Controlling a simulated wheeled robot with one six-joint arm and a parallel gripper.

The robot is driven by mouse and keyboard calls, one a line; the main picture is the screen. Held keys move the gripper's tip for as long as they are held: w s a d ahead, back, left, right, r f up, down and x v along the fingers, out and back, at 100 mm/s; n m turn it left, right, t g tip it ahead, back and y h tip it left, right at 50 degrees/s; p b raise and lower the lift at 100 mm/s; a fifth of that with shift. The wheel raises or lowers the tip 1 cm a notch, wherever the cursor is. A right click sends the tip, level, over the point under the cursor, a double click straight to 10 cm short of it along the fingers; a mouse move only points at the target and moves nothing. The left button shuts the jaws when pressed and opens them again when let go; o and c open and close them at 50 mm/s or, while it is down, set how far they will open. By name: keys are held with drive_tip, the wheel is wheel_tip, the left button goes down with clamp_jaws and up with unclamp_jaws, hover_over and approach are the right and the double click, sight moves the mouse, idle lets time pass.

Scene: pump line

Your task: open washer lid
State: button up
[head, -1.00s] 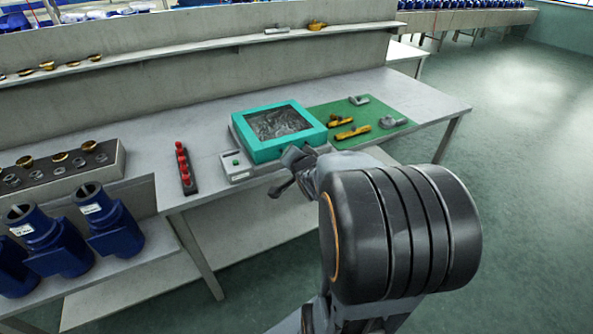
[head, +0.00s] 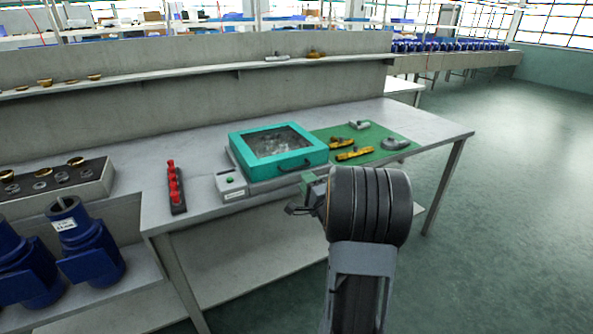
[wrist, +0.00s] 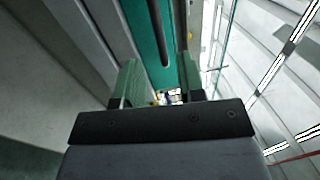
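The washer lid (head: 310,160) is a teal frame around a clear window, lying flat and shut on its grey base. A dark bar handle (head: 295,165) runs along its front edge. The handle also shows in the wrist view (wrist: 157,30), ahead of the fingers and touching neither. My gripper (head: 298,206) is in front of the washer, below the handle, partly hidden by my arm. In the wrist view my gripper (wrist: 160,82) has its two green finger pads apart, with nothing between them.
A rack of red parts (head: 175,188) stands farther left. A green mat (head: 375,153) with yellow and grey parts lies at right. Blue pump housings (head: 85,245) stand at lower left. The floor at right is clear.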

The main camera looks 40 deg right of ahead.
sight(297, 168)
drive_tip(key=shift+x, duration=3.6)
clamp_jaws()
